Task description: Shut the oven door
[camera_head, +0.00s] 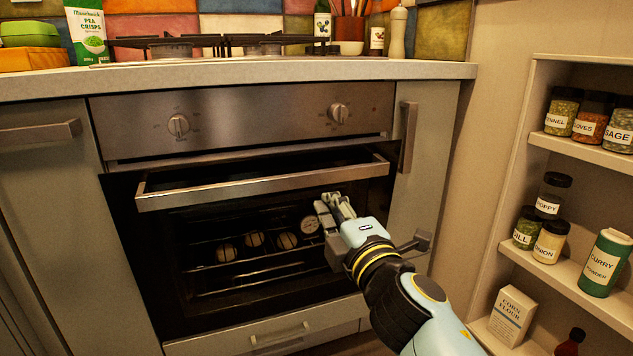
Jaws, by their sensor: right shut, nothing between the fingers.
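The oven (240,120) is built into the counter, with a steel control panel and two knobs. Its dark glass door (190,245) appears ajar, its top leaning out from the panel with a dark gap above the steel handle bar (265,182). Racks with several round items and a dial show dimly through the glass. My right gripper (332,205) is shut and empty, in front of the door's right part, just below the right end of the bar. I cannot tell whether it touches the door. My left gripper is not in view.
A cupboard handle (408,137) stands right of the oven, and a drawer handle (280,336) is below it. An open shelf (580,155) with spice jars is on the right. The hob (230,45) is above.

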